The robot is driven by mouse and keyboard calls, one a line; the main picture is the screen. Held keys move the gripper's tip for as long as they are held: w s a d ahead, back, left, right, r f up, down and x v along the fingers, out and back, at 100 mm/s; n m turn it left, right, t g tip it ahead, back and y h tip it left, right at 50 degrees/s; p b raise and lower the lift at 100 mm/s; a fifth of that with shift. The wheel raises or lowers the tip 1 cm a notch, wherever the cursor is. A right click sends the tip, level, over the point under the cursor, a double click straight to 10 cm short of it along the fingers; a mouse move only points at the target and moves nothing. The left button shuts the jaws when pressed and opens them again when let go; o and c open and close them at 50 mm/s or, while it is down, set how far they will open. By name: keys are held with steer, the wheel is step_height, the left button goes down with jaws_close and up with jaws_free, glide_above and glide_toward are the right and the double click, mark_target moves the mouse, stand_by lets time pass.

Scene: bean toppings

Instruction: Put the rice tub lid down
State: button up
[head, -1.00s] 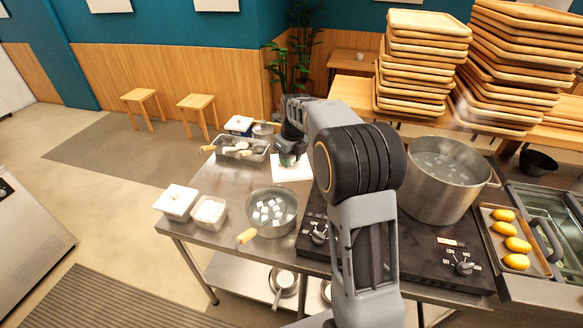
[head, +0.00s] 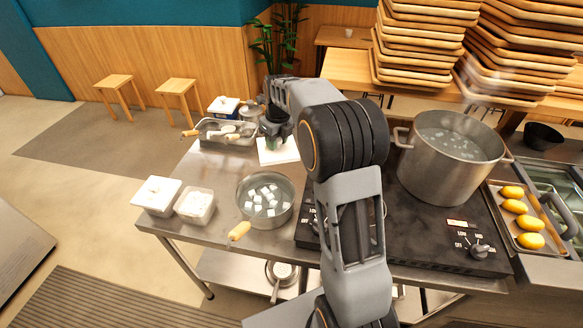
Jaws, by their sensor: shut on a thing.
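My gripper (head: 275,146) is at the far side of the steel table, low over a flat white square (head: 287,156). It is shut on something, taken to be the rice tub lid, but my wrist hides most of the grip. A greenish patch shows at the fingertips. I cannot tell whether the white square is the lid or a sheet on the table, nor whether it touches the fingers. An open white tub with pale contents (head: 195,206) stands at the near left. Beside it is a white tub with its lid on (head: 157,195).
A steel pot with white cubes (head: 265,200) stands near the front edge, its wooden handle toward me. A tray with wooden-handled tools (head: 228,133) and a blue box (head: 223,106) are behind. A large pot (head: 450,170) is right of my arm. Bare steel lies left of the white square.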

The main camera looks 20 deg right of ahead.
step_height(320, 180, down, 4)
steer(key=b, duration=0.2)
steer(key=shift+w+r+b, duration=0.1)
steer(key=shift+b, duration=0.2)
steer(key=w+d+f+p, duration=0.1)
steer(key=w+d+f, duration=0.3)
steer(key=w+d+f+p, duration=0.2)
steer(key=w+d+f, duration=0.2)
steer(key=w, duration=0.1)
steer(key=shift+w+d+f+p, duration=0.2)
steer(key=shift+f+p, duration=0.05)
steer(key=shift+p, duration=0.05)
steer(key=shift+w+d+f, duration=0.35)
steer(key=shift+f, duration=0.3)
steer(key=shift+w+d+f, duration=0.1)
steer(key=shift+w+f, duration=0.05)
steer(key=shift+f, duration=0.1)
steer(key=shift+f+p, duration=0.4)
steer(key=shift+f, duration=1.05)
